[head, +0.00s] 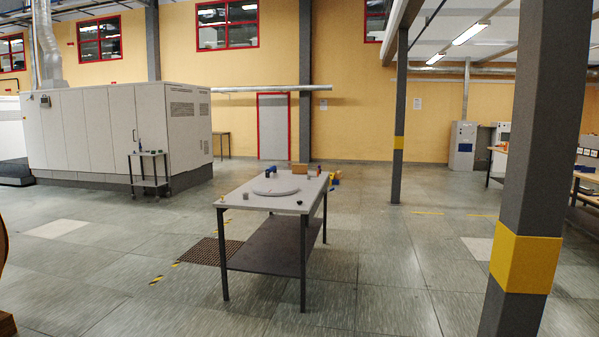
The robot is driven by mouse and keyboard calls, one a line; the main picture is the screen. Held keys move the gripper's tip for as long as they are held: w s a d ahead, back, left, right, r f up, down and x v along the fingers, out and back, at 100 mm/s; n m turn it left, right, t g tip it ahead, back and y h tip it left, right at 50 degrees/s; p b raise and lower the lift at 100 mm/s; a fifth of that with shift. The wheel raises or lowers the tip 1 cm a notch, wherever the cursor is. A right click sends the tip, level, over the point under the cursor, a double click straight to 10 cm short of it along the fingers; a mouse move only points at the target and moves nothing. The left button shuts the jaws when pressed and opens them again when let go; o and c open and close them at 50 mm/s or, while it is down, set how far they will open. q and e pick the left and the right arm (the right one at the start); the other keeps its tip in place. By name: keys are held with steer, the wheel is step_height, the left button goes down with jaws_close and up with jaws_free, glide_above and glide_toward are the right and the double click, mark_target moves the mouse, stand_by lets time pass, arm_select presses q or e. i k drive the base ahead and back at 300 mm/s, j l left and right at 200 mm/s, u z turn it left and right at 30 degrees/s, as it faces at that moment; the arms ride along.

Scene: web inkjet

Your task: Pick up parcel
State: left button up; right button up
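A small brown box (300,168), which looks like the parcel, stands at the far edge of a grey table (237,196) in the middle of the head view. Other small items stand close to it on both sides. The box is small in the picture, so its details cannot be made out. Neither of my grippers is in view.
A round grey disc (275,187) lies on the table, with small blue and dark objects around it. A dark pillar with a yellow band (526,263) stands close on the right. The floor in front of the table is clear.

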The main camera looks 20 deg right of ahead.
mark_target(297, 167)
steer(key=i+l+z, duration=0.55)
steer(key=i, duration=0.15)
steer(key=i+l+z, duration=0.35)
steer(key=i, duration=0.65)
steer(key=i+z, duration=0.3)
steer(key=i, duration=2.85)
steer(key=i+u, duration=0.25)
steer(key=i, duration=0.25)
steer(key=i+l+u, duration=0.2)
steer(key=i, duration=0.35)
steer(key=i+l+u, duration=0.25)
steer(key=i, duration=0.2)
steer(key=i+l+u, duration=0.2)
steer(key=i+l, duration=0.2)
steer(key=i, duration=0.1)
